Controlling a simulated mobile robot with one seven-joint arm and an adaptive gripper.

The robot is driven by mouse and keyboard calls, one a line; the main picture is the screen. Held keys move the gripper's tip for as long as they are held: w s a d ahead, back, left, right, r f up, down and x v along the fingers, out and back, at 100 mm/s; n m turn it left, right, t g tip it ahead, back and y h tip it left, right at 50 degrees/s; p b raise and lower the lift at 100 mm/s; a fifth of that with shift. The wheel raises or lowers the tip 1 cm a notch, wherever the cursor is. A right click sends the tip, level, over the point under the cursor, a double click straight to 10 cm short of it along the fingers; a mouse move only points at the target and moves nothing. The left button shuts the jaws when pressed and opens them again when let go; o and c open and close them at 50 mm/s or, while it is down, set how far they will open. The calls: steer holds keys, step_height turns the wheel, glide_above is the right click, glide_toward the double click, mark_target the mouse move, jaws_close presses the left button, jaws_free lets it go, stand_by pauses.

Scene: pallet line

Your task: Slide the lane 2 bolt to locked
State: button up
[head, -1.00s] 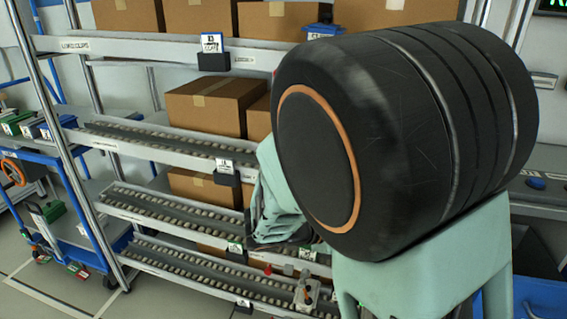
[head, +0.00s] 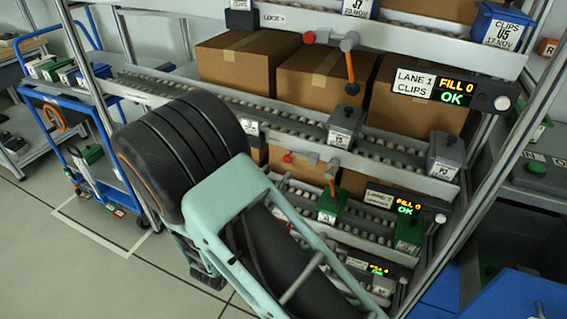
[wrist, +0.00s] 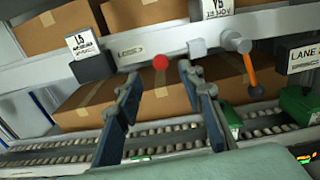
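The lane 2 bolt has a round red knob (head: 288,157) at the left of a grey block on the lane rail; in the wrist view the knob (wrist: 160,62) shows left of a grey block (wrist: 197,47). An orange lever (wrist: 246,66) hangs to the right of it, near the lane 2 sign (wrist: 304,58). My gripper (wrist: 158,78) is open and empty. The knob shows in the gap between its fingertips, apparently beyond them; I cannot tell any contact. In the head view my arm hides the gripper.
Lane 1 above has a similar red knob (head: 309,37) and orange lever (head: 350,72). Cardboard boxes (head: 322,80) sit behind the rails. A green bin (head: 331,205) stands on the lane 2 rollers. A blue cart (head: 75,125) stands at the left, with open floor before it.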

mark_target(287, 160)
steer(key=x, duration=0.6)
steer(key=shift+w+d, duration=0.1)
steer(key=shift+w, duration=0.15)
steer(key=shift+c, duration=0.3)
jaws_close()
